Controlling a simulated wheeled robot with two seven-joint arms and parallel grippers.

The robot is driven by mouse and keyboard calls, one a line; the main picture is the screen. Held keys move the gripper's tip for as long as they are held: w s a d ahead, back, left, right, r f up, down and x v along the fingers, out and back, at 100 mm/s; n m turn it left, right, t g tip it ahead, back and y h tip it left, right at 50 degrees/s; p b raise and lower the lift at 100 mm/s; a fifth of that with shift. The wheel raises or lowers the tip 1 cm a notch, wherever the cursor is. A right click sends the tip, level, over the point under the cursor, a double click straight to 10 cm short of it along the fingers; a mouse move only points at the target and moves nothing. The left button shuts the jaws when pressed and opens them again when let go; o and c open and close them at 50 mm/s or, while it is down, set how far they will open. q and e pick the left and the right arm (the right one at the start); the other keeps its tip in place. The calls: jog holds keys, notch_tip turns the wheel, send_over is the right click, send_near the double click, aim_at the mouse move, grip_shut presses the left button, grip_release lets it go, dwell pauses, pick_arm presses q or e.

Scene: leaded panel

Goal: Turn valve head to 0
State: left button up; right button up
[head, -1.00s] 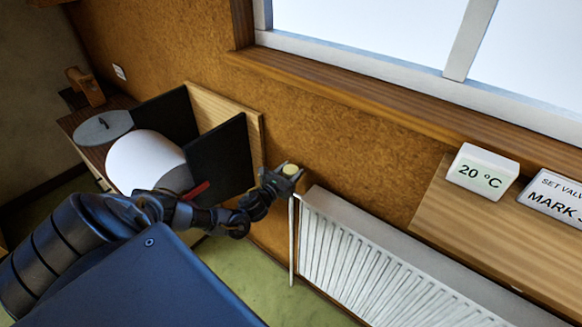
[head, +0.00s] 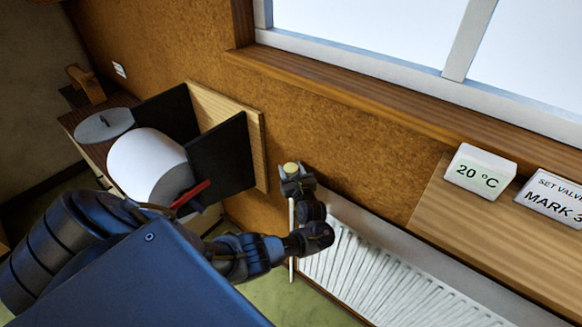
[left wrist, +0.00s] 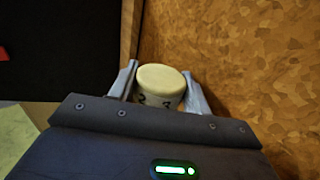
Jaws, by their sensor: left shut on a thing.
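The valve head (head: 291,169) is a pale cream knob at the upper left end of the white radiator (head: 365,260). In the left wrist view the valve head (left wrist: 161,84) sits between my two fingers, with dark marks on its side, partly hidden by the gripper body. My left gripper (head: 296,174) is shut on the valve head; it also shows in the left wrist view (left wrist: 163,88). I cannot read which mark faces any pointer. My right gripper is in neither view.
A wooden-backed holder with black side panels (head: 222,160) and a white roll (head: 147,165) is on the wall to the left. A red lever (head: 190,194) sticks out there. A shelf (head: 460,225) carries a "20 °C" display (head: 480,173) and a sign reading "SET VALV… MARK 3" (head: 556,195).

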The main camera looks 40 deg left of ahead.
pick_arm(q)
jog(key=shift+d+f+n+g+y+b, duration=0.15)
jog(key=shift+n+g+y+b, duration=0.1)
jog(key=shift+n+g, duration=0.3)
jog(key=shift+f+n+g+y+b, duration=0.1)
jog(key=shift+n+g+y+b, duration=0.2)
jog(key=shift+g, duration=0.35)
jog(key=n+g+y+b, duration=0.1)
jog(key=n+g+b, duration=0.1)
jog(key=b, duration=0.1)
jog(key=n+g+b, duration=0.1)
jog(key=g+b, duration=0.2)
jog(key=shift+w+n+g+y, duration=0.1)
jog(key=shift+n+g+y, duration=0.2)
jog(key=shift+n+y, duration=0.05)
jog(key=shift+r+n+g+b, duration=0.3)
jog(key=shift+n+g+b, duration=0.4)
jog(key=shift+b, duration=0.4)
jog(key=shift+g, duration=0.3)
jog(key=shift+a+r, duration=0.15)
jog(key=shift+a, duration=0.05)
jog(key=o, duration=1)
jog(key=shift+c, duration=0.2)
jog(key=shift+d, duration=0.1)
